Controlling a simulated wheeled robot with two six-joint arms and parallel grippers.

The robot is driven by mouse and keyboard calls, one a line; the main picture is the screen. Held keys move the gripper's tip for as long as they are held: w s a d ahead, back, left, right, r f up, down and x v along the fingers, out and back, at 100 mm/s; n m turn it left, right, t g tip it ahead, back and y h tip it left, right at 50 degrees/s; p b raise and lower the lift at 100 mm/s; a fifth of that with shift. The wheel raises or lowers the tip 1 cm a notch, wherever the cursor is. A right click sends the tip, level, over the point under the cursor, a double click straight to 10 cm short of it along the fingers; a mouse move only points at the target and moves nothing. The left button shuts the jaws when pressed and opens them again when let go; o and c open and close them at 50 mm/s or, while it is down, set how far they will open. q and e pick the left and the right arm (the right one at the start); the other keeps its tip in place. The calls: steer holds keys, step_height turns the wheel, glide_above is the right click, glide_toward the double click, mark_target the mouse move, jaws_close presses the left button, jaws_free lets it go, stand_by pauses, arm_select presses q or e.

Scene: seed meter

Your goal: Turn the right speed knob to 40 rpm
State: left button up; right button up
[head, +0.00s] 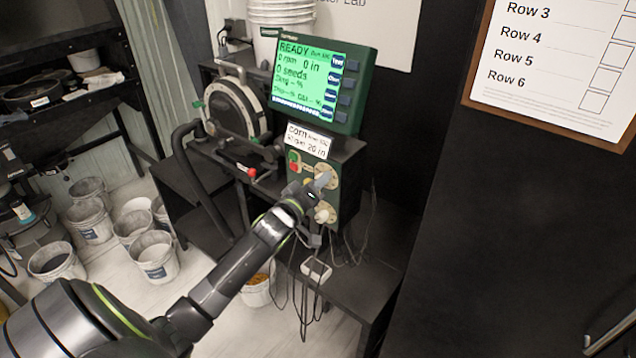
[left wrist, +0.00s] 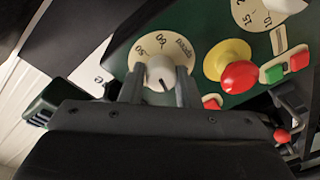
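The white speed knob (left wrist: 160,72) sits on a cream dial with 50 and 60 legible in the left wrist view; its dark pointer line faces down in that picture. My left gripper (left wrist: 160,80) has one finger on each side of this knob, with what look like narrow gaps; contact is not clear. In the head view the left gripper (head: 318,208) is at the green control panel, by the lower knob (head: 323,214). The display (head: 315,82) reads READY, 0 rpm and 0 seeds. My right gripper is not in view.
An upper dial (head: 332,172) sits near the left gripper. A red stop button (left wrist: 239,77) on a yellow base lies beside the speed dial, with green and red buttons (left wrist: 285,68) beyond. Cables (head: 302,300) hang below the panel. Buckets (head: 155,255) stand at left.

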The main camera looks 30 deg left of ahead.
arm_select(q)
steer(key=shift+c, duration=1)
steer(key=shift+m, duration=0.3)
steer(key=shift+f+m+t+h+p, duration=0.1)
steer(key=shift+m+t+h+p, duration=0.4)
steer(key=shift+m, duration=2.9)
steer(key=shift+m+g+h+p, duration=0.2)
steer(key=shift+m+p, duration=0.65)
steer(key=shift+m, duration=2.55)
steer(key=shift+f+m+t+h+p, duration=0.1)
steer(key=shift+m+t+h+p, duration=0.45)
steer(key=shift+m, duration=2.85)
steer(key=shift+m+g, duration=0.25)
steer(key=shift+m, duration=0.05)
